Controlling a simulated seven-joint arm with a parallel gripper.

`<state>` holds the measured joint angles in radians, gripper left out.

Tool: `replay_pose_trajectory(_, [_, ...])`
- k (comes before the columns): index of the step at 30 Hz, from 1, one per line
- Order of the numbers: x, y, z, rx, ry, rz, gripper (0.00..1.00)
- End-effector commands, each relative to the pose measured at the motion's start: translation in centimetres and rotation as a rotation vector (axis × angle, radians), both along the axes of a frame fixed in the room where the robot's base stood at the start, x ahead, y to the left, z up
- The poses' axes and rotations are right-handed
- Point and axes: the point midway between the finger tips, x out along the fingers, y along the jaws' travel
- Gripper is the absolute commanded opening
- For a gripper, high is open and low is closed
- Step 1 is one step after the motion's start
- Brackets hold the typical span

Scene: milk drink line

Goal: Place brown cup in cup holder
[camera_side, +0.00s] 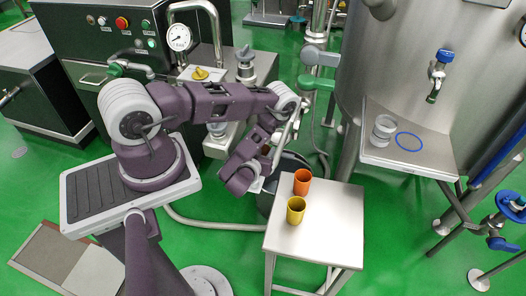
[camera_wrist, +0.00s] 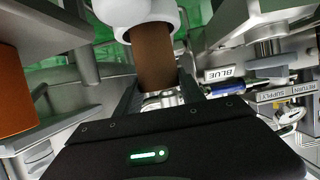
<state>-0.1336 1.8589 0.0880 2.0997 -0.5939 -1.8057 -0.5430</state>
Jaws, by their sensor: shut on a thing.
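In the wrist view, a brown cup (camera_wrist: 154,58) sits between the two dark fingers of my gripper (camera_wrist: 160,88), which is shut on it. Its far end meets a white rounded part at the top, and I cannot tell whether they touch. In the side view, my gripper (camera_side: 257,184) is low, just left of the small steel table (camera_side: 335,225); the brown cup cannot be made out there. I cannot clearly identify the cup holder. A clear cylindrical piece (camera_side: 383,131) stands on the tank's shelf beside a blue ring (camera_side: 408,141).
An orange cup (camera_side: 302,181) and a yellow cup (camera_side: 295,210) stand on the table's left side, close to my gripper. The table's right side is clear. A dark bin (camera_side: 291,160) stands behind the table. A tap (camera_side: 438,72) projects from the tank (camera_side: 400,60) above the shelf.

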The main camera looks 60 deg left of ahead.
Motion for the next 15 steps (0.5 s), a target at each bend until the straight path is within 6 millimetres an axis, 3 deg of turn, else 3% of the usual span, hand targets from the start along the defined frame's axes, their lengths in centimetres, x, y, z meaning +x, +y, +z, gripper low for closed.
replay_pose_trajectory(10, [0.05,0.0,-0.34,0.001,-0.001,0.0,0.08])
replay_pose_trajectory(11, [0.06,0.0,-0.33,0.001,-0.001,0.0,0.5])
replay_pose_trajectory(13, [0.06,0.0,-0.31,0.001,-0.001,0.0,0.64])
replay_pose_trajectory(15, [0.05,0.01,-0.31,0.001,-0.001,0.0,0.68])
